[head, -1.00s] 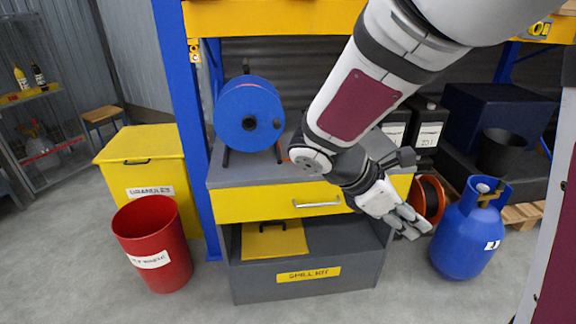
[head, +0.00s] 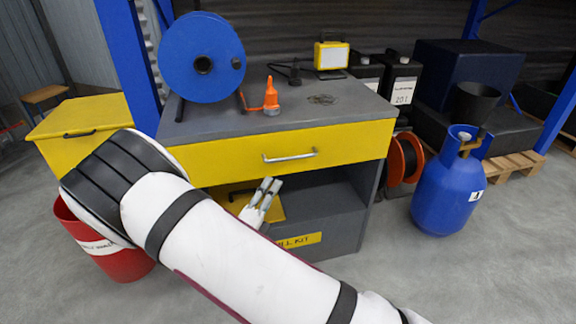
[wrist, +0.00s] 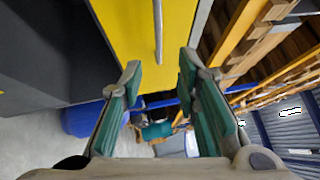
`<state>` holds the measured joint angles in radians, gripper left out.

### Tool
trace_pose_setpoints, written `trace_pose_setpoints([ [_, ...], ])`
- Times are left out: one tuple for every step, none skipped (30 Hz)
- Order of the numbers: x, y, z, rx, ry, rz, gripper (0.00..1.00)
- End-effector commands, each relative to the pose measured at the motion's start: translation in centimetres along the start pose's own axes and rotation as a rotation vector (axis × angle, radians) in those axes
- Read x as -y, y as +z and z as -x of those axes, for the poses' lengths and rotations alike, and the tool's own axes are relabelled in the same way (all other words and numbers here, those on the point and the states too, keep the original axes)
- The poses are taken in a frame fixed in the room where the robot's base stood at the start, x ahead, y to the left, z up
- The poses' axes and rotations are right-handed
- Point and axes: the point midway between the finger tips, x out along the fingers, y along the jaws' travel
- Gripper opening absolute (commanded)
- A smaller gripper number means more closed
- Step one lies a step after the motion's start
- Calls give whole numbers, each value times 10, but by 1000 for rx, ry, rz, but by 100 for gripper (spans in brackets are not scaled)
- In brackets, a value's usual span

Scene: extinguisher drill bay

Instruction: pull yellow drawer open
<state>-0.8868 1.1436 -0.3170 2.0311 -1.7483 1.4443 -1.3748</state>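The yellow drawer (head: 350,146) is in the grey cabinet, right under its top, and looks shut. Its silver bar handle (head: 290,157) runs across the front. My gripper (head: 266,189) is below and slightly left of the handle in the head view, apart from it; my arm hides part of the cabinet's left side. In the wrist view, my gripper (wrist: 159,72) is open and empty. The yellow drawer front (wrist: 125,30) lies ahead at the top, and the handle (wrist: 158,30) lies lengthwise in line with the gap between the fingers, beyond the tips.
A blue reel (head: 200,57), an orange bottle (head: 271,97) and a yellow lamp (head: 331,55) stand on the cabinet top (head: 230,121). The open shelf below holds a yellow item. A blue gas cylinder (head: 446,190) stands at right, a red bin (head: 122,264) at left. Floor at front right is clear.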

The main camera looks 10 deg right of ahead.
Motion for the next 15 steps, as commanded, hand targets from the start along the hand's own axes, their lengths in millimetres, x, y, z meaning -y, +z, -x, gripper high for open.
trace_pose_setpoints([
  [-4,2,1,13,-3,11,30],
  [-4,3,0,17,-3,15,30],
  [-5,3,-2,18,-4,17,30],
  [-5,3,-5,17,-4,17,30],
  [-4,3,-8,16,-4,16,30],
  [-4,3,-13,15,-4,15,30],
  [-4,3,-18,15,-5,15,30],
  [-4,3,-22,14,-5,14,30],
  [-4,2,-30,13,-5,14,30],
  [-5,3,-35,13,-5,14,30],
  [-5,3,-41,12,-4,13,30],
  [-5,2,-49,12,-4,12,30],
  [-4,2,-56,11,-5,12,30],
  [-4,2,-61,12,-5,12,30],
  [-5,3,-69,12,-4,12,30],
])
